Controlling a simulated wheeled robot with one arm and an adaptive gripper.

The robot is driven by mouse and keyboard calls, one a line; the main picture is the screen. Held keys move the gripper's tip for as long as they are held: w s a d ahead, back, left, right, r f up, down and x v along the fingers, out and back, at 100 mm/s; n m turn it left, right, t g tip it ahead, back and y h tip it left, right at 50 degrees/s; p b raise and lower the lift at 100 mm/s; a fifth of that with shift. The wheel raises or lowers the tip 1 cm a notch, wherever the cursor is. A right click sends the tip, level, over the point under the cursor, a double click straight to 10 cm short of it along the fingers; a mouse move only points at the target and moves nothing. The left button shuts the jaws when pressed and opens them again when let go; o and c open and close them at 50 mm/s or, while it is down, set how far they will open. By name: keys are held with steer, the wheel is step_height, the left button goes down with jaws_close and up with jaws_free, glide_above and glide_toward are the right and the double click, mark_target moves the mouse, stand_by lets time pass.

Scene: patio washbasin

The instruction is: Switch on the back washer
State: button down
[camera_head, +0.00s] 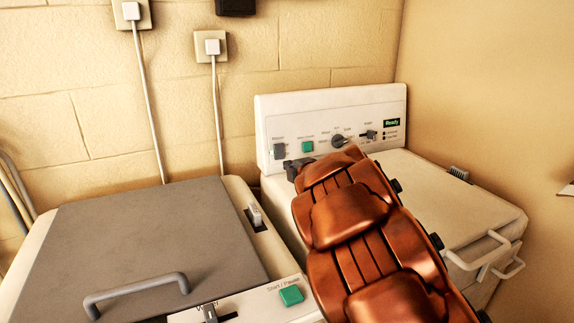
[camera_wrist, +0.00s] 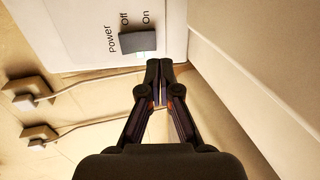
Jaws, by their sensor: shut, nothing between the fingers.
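The back washer (camera_head: 331,101) is the white machine in the corner, with an upright control panel. Its grey power switch (camera_head: 279,151) is at the panel's left end. In the wrist view the switch (camera_wrist: 137,42) sits below the "Off" and "On" labels and covers both columns; I cannot tell its setting from its shape. The small display (camera_head: 391,123) is lit with green "Ready". My gripper (camera_wrist: 159,67) is shut and empty, its tips just below and right of the switch; contact cannot be told. In the head view my copper arm mostly hides the gripper.
A front washer with a grey lid (camera_head: 150,235) and a green start button (camera_head: 291,294) stands at left. The back washer's panel also has a green button (camera_head: 307,146), a knob (camera_head: 338,141) and a slider (camera_head: 369,135). Walls close in behind and at right.

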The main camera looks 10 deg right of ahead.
steer(key=v, duration=0.2)
steer(key=f+v, duration=0.1)
steer(key=v, duration=0.2)
steer(key=b+v, duration=0.1)
steer(key=v, duration=0.2)
steer(key=shift+s+d+f, duration=0.15)
steer(key=shift+s+f, duration=0.1)
steer(key=shift+f, duration=0.05)
